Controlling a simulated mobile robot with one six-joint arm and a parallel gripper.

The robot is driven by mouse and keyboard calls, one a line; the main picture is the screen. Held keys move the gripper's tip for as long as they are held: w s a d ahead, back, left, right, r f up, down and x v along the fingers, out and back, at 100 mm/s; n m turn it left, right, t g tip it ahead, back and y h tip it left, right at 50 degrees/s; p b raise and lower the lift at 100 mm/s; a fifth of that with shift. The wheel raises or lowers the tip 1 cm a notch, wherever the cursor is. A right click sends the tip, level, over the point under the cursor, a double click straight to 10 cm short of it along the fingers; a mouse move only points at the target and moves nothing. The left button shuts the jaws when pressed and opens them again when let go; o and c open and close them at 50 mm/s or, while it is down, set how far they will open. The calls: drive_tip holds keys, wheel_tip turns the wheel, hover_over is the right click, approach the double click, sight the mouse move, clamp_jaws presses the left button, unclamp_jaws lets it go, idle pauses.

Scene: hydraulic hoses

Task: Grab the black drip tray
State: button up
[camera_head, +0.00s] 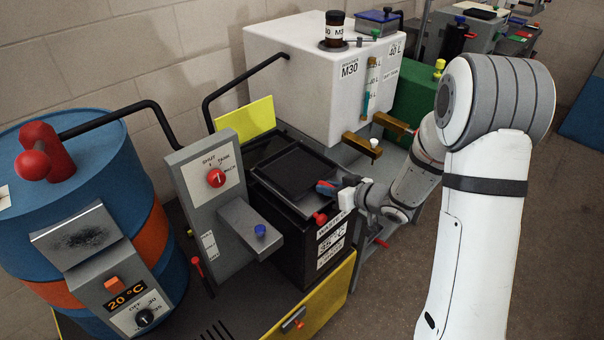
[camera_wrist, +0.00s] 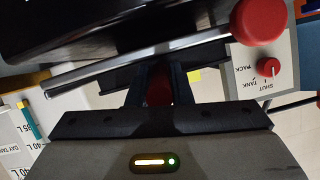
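The black drip tray (camera_head: 298,172) looks like the flat, dark, shallow tray on top of the black waste box (camera_head: 300,238). My gripper (camera_head: 326,187) is at the tray's right edge, coming in from the right. A small red part shows at the fingertips, and in the wrist view a dark red piece (camera_wrist: 158,88) lies between the two fingers (camera_wrist: 158,84). The fingers are apart, one on each side of it. Whether they press on it, and whether it belongs to the tray, I cannot tell.
A red-dial panel (camera_head: 214,180) with a grey ledge stands left of the tray. A red knob (camera_head: 320,217) sits close below my gripper. The white M30 tank (camera_head: 315,80) is behind, and a brass spout (camera_head: 356,142) is near my wrist. A blue drum (camera_head: 90,190) stands left.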

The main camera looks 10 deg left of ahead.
clamp_jaws()
